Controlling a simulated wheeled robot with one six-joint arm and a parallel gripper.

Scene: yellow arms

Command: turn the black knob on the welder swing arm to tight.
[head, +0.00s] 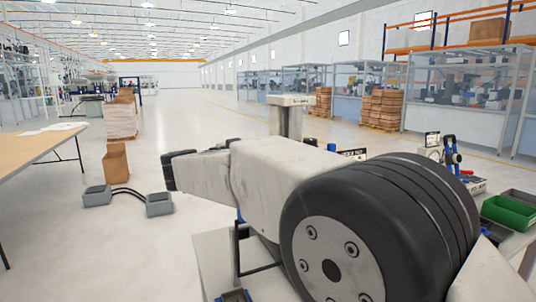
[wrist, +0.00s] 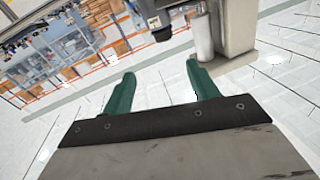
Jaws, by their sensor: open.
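My gripper (wrist: 160,68) shows in the wrist view as two green fingers set wide apart, with nothing between them. Beyond the fingertips, at the top of that view, is part of a pale grey machine (wrist: 237,25), which looks like the welder. A small dark part (wrist: 160,32) hangs beside it, apart from the fingers; I cannot tell if it is the black knob. In the head view a pale column with a flat head (head: 290,118) rises behind my arm. My arm hides much of the bench, and the fingers cannot be made out there.
A green bin (head: 510,213) and a blue-handled tool (head: 452,152) are on the bench at right. Two grey pedal boxes (head: 97,195) joined by cables lie on the floor at left. A wooden-topped table (head: 30,145) stands far left, near a cardboard box (head: 116,162). The aisle behind is clear.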

